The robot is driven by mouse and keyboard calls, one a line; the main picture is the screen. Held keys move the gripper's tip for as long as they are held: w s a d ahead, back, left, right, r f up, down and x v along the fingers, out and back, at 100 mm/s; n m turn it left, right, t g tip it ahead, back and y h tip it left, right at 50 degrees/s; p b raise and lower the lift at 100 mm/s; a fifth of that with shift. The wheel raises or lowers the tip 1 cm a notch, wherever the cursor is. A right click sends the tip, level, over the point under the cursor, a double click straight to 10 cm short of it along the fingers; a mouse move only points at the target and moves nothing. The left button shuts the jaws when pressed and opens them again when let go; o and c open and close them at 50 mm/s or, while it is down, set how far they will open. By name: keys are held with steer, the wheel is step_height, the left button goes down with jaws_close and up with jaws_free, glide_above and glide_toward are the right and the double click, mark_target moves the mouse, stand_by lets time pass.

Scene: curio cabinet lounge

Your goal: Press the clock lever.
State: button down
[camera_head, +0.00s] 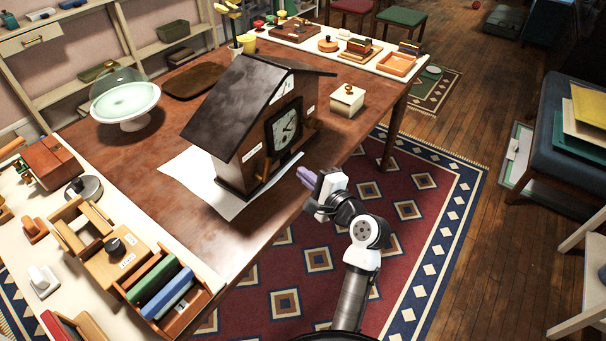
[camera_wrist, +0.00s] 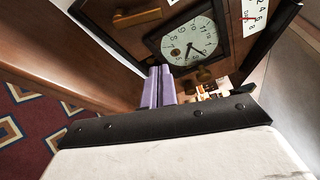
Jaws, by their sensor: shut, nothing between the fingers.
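The house-shaped wooden clock (camera_head: 232,165) stands on the table with a dark pitched roof. Its round dial (camera_head: 285,127) faces my gripper and also shows in the wrist view (camera_wrist: 190,42). A brown lever-like piece (camera_head: 262,168) sticks out at the front's lower left; a similar one (camera_head: 311,122) is at the right. In the wrist view, a wooden bar (camera_wrist: 137,17) and a brass knob (camera_wrist: 203,75) flank the dial; I cannot tell which is the lever. My gripper (camera_head: 301,174), with purple fingers, is shut and empty before the clock front. Contact is unclear.
A white sheet (camera_head: 190,172) lies under the clock. A small cream box (camera_head: 347,101) stands right of it. A glass-domed stand (camera_head: 125,107) is at the left. Trays and blocks (camera_head: 165,290) fill the near-left edge. The rug side (camera_head: 405,210) is free.

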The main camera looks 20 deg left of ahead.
mark_target(266, 164)
steer(key=p+x, duration=0.1)
steer(key=x, duration=0.6)
steer(key=shift+w+a+r+p, duration=0.15)
steer(key=shift+a+p, duration=0.1)
steer(key=shift+p, duration=0.05)
steer(key=s, duration=0.1)
steer(key=s+p, duration=0.1)
steer(key=s+a+r, duration=0.1)
steer(key=shift+r, duration=0.1)
steer(key=shift+s, duration=0.3)
steer(key=shift+s+a+n+t+b, duration=0.1)
steer(key=shift+s+n+t+b, duration=0.2)
steer(key=shift+n+b, duration=0.35)
steer(key=n+b, duration=0.1)
steer(key=b, duration=0.1)
steer(key=n+b, duration=0.1)
steer(key=s+n+y+b, duration=0.1)
steer(key=b, duration=0.1)
steer(key=shift+s+a+r+n+t+b, duration=0.1)
steer(key=shift+a+n+t+b, duration=0.2)
steer(key=shift+t, duration=0.1)
steer(key=shift+s+a+r+n+y+b, duration=0.1)
steer(key=shift+s+r+n+y+b, duration=0.25)
steer(key=shift+n+b, duration=0.5)
steer(key=shift+s, duration=0.25)
